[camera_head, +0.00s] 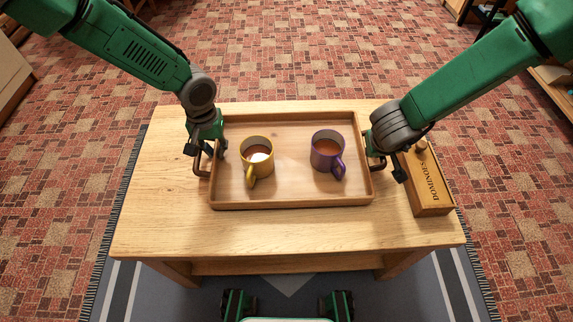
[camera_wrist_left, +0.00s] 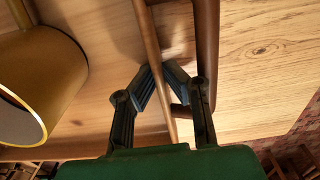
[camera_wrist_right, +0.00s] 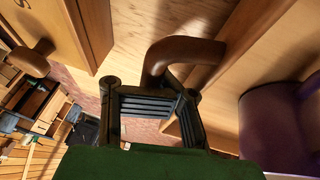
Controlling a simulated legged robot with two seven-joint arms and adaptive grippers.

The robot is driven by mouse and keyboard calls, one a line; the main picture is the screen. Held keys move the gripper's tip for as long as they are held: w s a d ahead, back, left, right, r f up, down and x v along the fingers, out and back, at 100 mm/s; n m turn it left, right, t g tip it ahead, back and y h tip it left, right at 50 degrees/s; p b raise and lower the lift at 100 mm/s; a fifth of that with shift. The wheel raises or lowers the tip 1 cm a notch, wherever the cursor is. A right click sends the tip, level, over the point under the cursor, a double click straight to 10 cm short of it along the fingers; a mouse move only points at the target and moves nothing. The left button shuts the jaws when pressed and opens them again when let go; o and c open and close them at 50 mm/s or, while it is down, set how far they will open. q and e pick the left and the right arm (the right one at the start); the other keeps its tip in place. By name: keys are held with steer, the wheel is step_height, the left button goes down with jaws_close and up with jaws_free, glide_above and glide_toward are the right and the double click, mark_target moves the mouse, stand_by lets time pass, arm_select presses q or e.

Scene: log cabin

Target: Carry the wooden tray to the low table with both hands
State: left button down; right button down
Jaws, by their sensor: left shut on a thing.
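The wooden tray (camera_head: 290,202) lies level on a light wooden table; I see no clear gap under it. A yellow mug (camera_head: 257,153) and a purple mug (camera_head: 326,152) with brown drink stand upright in it. My right gripper (camera_head: 383,148) is at the tray's right handle (camera_wrist_right: 160,60). Its fingers (camera_wrist_right: 180,100) overlap that handle in the right wrist view, and their grip is unclear. The yellow mug also shows in the left wrist view (camera_wrist_left: 50,75).
The table (camera_head: 160,220) has a bare strip in front of the tray and at its left. A dominoes box (camera_head: 430,190) stands close to my right gripper at the right edge. A grey striped rug (camera_head: 215,290) lies under the table. Patterned floor (camera_head: 300,50) beyond is clear.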

arm_select(q)
steer(key=shift+a+f, duration=0.45)
steer(key=shift+a, duration=0.1)
arm_select(e)
steer(key=shift+w+d+f, duration=0.1)
steer(key=shift+d+f, duration=0.3)
steer(key=shift+d, duration=0.1)
arm_select(q)
steer(key=c, duration=2)
jaws_free()
steer(key=shift+f, duration=0.1)
arm_select(e)
steer(key=shift+f, duration=0.1)
arm_select(q)
steer(key=o, duration=0.3)
arm_select(e)
steer(key=c, duration=1.8)
jaws_free()
arm_select(q)
steer(key=shift+d, duration=0.1)
arm_select(e)
steer(key=shift+o, duration=0.8)
steer(key=shift+a, duration=0.2)
arm_select(q)
steer(key=shift+d, duration=0.1)
arm_select(e)
steer(key=shift+a, duration=0.1)
